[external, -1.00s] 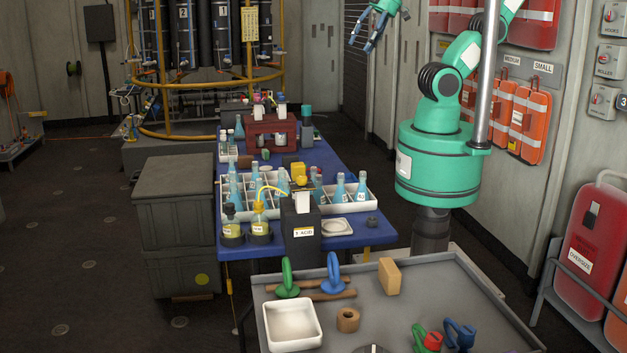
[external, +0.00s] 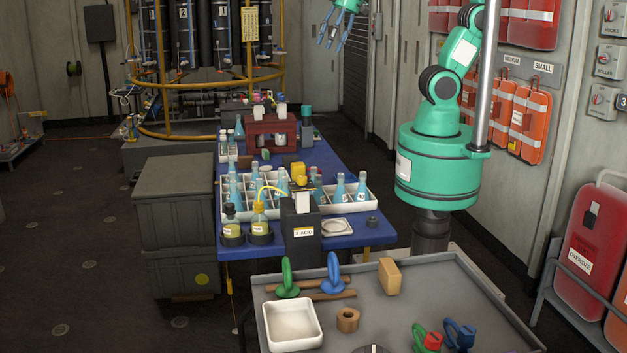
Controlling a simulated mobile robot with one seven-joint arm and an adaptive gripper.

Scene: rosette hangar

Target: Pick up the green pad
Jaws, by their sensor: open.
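A small green piece (external: 266,154), which looks like the green pad, lies on the blue table (external: 345,232) in front of the dark red rack (external: 272,132). It is too small to tell its exact shape. My gripper (external: 331,43) is at the top of the external view, high above and to the right of the far end of the table. Its blue fingers are spread and point down, with nothing between them. It is well apart from the green piece.
White divided trays (external: 348,207) of blue bottles, yellow-liquid bottles and a black acid box (external: 301,236) crowd the near table. A brown block (external: 245,161) lies near the green piece. The grey tray (external: 480,300) in front holds handles and blocks.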

